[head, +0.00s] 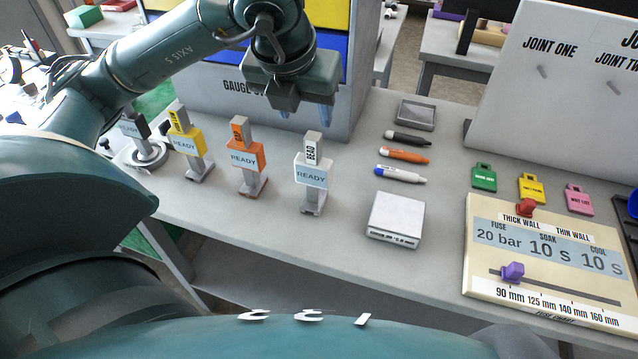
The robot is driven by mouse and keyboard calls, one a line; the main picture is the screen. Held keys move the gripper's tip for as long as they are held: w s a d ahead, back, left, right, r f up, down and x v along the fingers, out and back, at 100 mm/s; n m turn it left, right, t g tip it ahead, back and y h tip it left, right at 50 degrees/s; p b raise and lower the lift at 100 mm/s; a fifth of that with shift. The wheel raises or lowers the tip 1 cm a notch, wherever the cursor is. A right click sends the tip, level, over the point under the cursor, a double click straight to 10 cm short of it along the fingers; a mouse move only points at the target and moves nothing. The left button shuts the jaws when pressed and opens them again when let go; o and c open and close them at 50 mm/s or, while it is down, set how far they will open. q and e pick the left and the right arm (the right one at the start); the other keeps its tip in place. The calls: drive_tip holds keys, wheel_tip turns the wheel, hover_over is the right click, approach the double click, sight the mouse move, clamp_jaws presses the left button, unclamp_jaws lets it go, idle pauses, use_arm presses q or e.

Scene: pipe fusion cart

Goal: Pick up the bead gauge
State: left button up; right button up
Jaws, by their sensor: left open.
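The bead gauge (312,174) stands upright on the grey table. It is white, with a "BEAD" label on top and a "READY" panel across its middle. My left gripper (305,110) is open and empty. In the picture it shows just above the bead gauge and points downward, apart from it. The exact height and depth gap between them is hard to tell. My right gripper is not in view.
An orange gauge (246,158), a yellow gauge (188,146) and a grey gauge (143,142) stand to the left. Pens (402,155), a white box (394,219), coloured tags (531,187) and a setting board (540,262) lie right. A gauge cabinet (357,90) stands behind.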

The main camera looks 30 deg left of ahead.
sight(312, 136)
use_arm(q)
drive_tip(key=p+x, duration=0.1)
drive_tip(key=x, duration=0.8)
drive_tip(key=shift+p, duration=0.35)
drive_tip(key=shift+c, duration=0.2)
clamp_jaws()
